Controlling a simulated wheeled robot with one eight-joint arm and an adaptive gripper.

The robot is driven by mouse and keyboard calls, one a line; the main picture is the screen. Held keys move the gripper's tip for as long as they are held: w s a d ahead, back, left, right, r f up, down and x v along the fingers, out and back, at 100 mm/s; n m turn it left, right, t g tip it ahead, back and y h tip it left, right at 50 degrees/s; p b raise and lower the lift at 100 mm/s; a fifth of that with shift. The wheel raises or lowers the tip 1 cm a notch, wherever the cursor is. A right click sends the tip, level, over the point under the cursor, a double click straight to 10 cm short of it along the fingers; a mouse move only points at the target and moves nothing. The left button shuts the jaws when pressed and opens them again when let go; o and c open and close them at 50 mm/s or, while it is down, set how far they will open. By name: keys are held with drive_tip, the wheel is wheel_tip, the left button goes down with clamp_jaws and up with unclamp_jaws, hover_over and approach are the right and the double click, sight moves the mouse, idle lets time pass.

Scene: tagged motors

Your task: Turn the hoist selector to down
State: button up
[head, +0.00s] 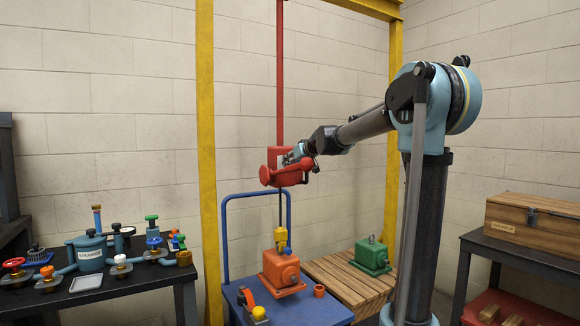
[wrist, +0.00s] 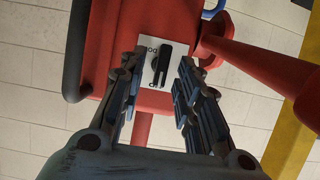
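The red hoist (head: 285,172) hangs on a red post inside the yellow frame in the head view. Its selector is a black bar knob (wrist: 167,62) on a white plate (wrist: 148,47), seen in the wrist view. The bar runs nearly along the picture's vertical, slightly tilted. The plate's marks are too small and partly covered to read. My gripper (wrist: 160,70) is open, one finger on each side of the knob, with gaps visible between the fingers and it. In the head view my gripper (head: 298,156) is at the hoist's face, and the selector is hidden.
An orange motor (head: 281,268) sits on a blue cart (head: 325,309) under a yellow hook (head: 281,237). A green motor (head: 371,256) stands on a wooden pallet (head: 340,281). A yellow post (head: 208,150) stands left of the hoist. Benches stand at both sides.

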drive_tip(key=shift+x, duration=1)
drive_tip(key=shift+c, duration=0.2)
clamp_jaws()
drive_tip(key=shift+w+d+f+m+g+y, duration=0.2)
drive_tip(key=shift+m+y, duration=1.05)
drive_tip(key=shift+m, duration=1)
drive_tip(key=shift+s+d+f+m+g+y, duration=0.2)
drive_tip(key=shift+m+y, duration=1.1)
drive_tip(key=shift+m, duration=0.9)
drive_tip(key=shift+w+d+f+m+g+y, duration=0.1)
drive_tip(key=shift+w+f+m+g+y, duration=0.15)
drive_tip(key=shift+m+y, duration=1.5)
drive_tip(key=shift+m+h, duration=0.5)
drive_tip(key=shift+m, duration=0.1)
